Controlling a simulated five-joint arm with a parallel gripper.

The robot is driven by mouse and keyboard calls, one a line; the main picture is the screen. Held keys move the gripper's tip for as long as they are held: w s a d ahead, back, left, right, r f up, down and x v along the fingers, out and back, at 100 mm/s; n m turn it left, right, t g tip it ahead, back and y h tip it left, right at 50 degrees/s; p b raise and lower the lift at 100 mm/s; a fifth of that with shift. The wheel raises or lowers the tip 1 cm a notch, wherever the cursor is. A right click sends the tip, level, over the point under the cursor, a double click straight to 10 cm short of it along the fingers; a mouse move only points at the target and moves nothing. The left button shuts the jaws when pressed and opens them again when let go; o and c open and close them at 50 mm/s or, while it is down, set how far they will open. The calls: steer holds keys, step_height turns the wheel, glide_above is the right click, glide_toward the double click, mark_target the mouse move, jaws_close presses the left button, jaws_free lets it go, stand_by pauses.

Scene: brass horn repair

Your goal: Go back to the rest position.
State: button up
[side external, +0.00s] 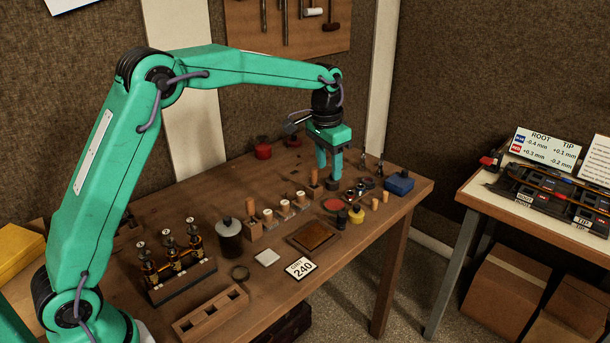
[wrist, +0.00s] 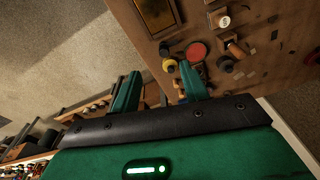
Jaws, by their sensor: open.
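My gripper (side external: 330,176) points down over the back right part of the wooden workbench (side external: 345,288). Its two green fingers are apart, and I see nothing held between them. In the wrist view the open fingers of my gripper (wrist: 158,88) reach over the bench edge, with small parts beyond the tips. I cannot tell from these views whether the fingertips touch anything on the bench.
Near my gripper are a red disc (side external: 333,205), a yellow-based piece (side external: 356,214) and a blue box (side external: 399,183). A dark jar (side external: 229,238) and a rack of brass valves (side external: 180,279) stand left. A second table (side external: 479,198) is at right.

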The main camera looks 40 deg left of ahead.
steer(key=s+a+r+n+t, duration=0.1)
steer(key=s+r, duration=0.4)
steer(key=s, duration=0.3)
steer(key=s+r+t, duration=0.1)
steer(key=s+r, duration=0.3)
steer(key=s, duration=0.5)
steer(key=s+f+t, duration=0.1)
steer(key=s+f, duration=0.1)
steer(key=s, duration=0.6)
steer(key=s+f+n+t, duration=0.1)
steer(key=s, duration=0.7)
steer(key=shift+a+f+n, duration=0.3)
steer(key=shift+a+f, duration=0.1)
steer(key=shift+s, duration=0.1)
